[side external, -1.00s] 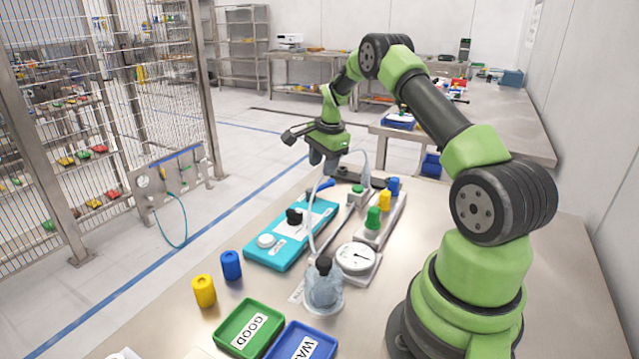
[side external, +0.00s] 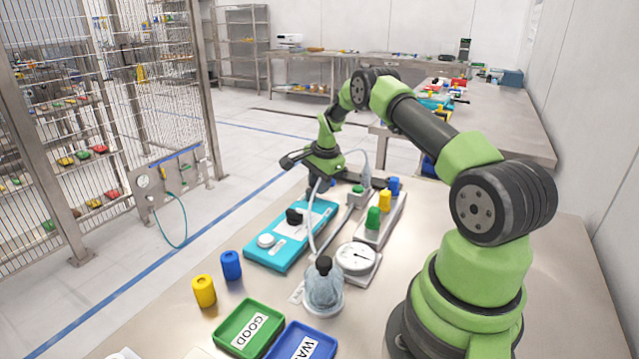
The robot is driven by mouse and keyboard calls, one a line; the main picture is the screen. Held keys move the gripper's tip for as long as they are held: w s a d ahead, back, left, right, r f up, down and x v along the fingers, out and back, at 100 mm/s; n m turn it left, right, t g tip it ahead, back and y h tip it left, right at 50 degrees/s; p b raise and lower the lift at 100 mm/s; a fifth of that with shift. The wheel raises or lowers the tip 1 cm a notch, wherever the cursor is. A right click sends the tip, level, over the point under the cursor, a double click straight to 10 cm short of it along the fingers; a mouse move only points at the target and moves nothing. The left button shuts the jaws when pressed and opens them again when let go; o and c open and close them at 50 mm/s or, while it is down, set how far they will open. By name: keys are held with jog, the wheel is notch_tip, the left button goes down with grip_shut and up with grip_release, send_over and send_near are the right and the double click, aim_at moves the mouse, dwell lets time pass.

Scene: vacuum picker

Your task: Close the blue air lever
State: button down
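The blue air lever showed a second ago at the far end of the bench fixture, beside the teal block (side external: 290,243). It is now hidden, or nearly so, behind my gripper (side external: 318,186). My gripper points down with its dark fingers low at the lever's place. I cannot tell whether the fingers touch the lever or how it is turned. The finger gap is too small to see, so open or shut is unclear.
A rack with green, yellow and blue pegs (side external: 385,200) stands right of my gripper. A round gauge (side external: 355,257) and a clear flask (side external: 323,288) stand nearer.

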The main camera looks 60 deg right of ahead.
jog(key=n, duration=0.3)
jog(key=shift+w+d+n+y, duration=0.1)
jog(key=shift+w+n+y, duration=0.2)
jog(key=shift+w+n, duration=0.1)
jog(key=c, duration=1.1)
grip_release()
notch_tip(320, 180, up, 10)
jog(key=s, duration=0.2)
jog(key=shift+f, duration=0.15)
